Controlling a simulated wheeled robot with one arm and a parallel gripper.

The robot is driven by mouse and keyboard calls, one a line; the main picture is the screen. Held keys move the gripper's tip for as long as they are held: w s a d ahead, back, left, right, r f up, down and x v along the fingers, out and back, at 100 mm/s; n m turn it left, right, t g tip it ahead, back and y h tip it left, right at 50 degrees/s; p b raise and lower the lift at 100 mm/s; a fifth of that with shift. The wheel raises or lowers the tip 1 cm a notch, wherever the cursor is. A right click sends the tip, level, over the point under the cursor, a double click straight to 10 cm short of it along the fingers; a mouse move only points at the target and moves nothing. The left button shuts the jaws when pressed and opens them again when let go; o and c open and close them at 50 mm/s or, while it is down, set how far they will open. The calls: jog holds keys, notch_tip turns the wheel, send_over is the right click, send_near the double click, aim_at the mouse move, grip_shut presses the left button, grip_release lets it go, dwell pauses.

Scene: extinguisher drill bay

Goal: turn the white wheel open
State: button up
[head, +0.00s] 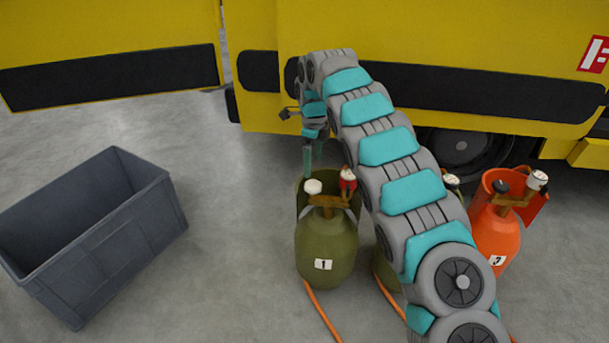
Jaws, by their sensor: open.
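The white wheel (313,187) sits on the left side of the brass valve on top of an olive-green cylinder (326,248) labelled 1. A curved olive collar stands behind the valve. My gripper (307,168) points down just above and slightly behind the white wheel, with its teal fingers open and nothing seen between them. The fingers overlap the collar's upper edge in the picture. I cannot tell whether they touch the wheel or collar.
A red-and-white part (347,180) sits on the valve's right. My arm partly hides a second olive cylinder (386,268). An orange cylinder (495,238) labelled 3 stands right. A grey bin (105,255) is left; a yellow vehicle (400,35) stands behind. Orange hoses (322,315) cross the floor.

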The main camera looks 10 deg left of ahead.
aim_at(312, 184)
jog(key=shift+w+a+f, duration=0.1)
jog(key=shift+a+f, duration=0.05)
jog(key=shift+a, duration=0.05)
jog(key=shift+f+p, duration=0.35)
jog(key=shift+f, duration=3.45)
jog(key=c, duration=1.4)
